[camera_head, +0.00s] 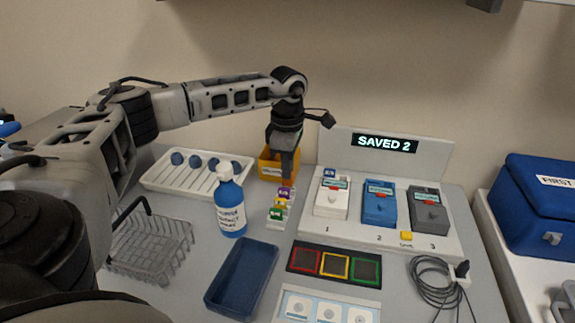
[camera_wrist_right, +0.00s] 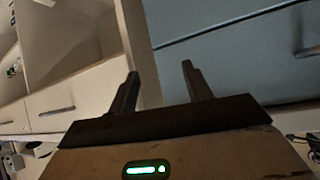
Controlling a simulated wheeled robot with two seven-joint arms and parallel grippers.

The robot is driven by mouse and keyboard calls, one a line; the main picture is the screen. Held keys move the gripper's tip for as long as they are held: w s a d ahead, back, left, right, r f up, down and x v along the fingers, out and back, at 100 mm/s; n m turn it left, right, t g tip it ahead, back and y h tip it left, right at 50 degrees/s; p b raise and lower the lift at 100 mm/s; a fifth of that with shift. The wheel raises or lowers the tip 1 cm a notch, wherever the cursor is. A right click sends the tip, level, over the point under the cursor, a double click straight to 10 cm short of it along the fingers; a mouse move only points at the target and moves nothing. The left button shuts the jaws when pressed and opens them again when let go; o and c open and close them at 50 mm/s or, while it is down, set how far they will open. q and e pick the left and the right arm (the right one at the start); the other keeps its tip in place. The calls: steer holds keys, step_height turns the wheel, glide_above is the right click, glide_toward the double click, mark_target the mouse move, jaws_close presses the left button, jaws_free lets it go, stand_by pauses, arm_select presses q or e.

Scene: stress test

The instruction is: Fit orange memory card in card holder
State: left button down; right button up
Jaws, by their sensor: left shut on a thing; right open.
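The card holder (camera_head: 273,238) is a small white stepped rack on the table, with purple, yellow and green cards standing in it. My left gripper (camera_head: 287,177) points down just above the holder's far end, shut on a small orange piece, the orange memory card (camera_head: 288,183). Most of the card is hidden by the fingers, and I cannot tell whether it touches the holder. My right gripper (camera_wrist_right: 160,80) is open and empty in the right wrist view, away from the holder, in front of grey and pale cabinet fronts.
A blue-labelled bottle (camera_head: 230,205) stands close left of the holder. A blue tray (camera_head: 242,280), wire basket (camera_head: 150,245) and white rack (camera_head: 160,180) lie nearby. Right is a panel reading "SAVED 2" (camera_head: 385,145) with three numbered devices.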

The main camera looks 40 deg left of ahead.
arm_select(q)
steer(key=shift+f, duration=0.25)
steer(key=shift+f+b, duration=0.55)
steer(key=shift+f, duration=0.3)
stand_by(1.1)
stand_by(0.4)
steer(key=c, duration=1.8)
jaws_free()
steer(key=shift+r, duration=0.1)
steer(key=shift+r+p, duration=1.75)
steer(key=shift+r, duration=0.15)
steer(key=o, duration=0.5)
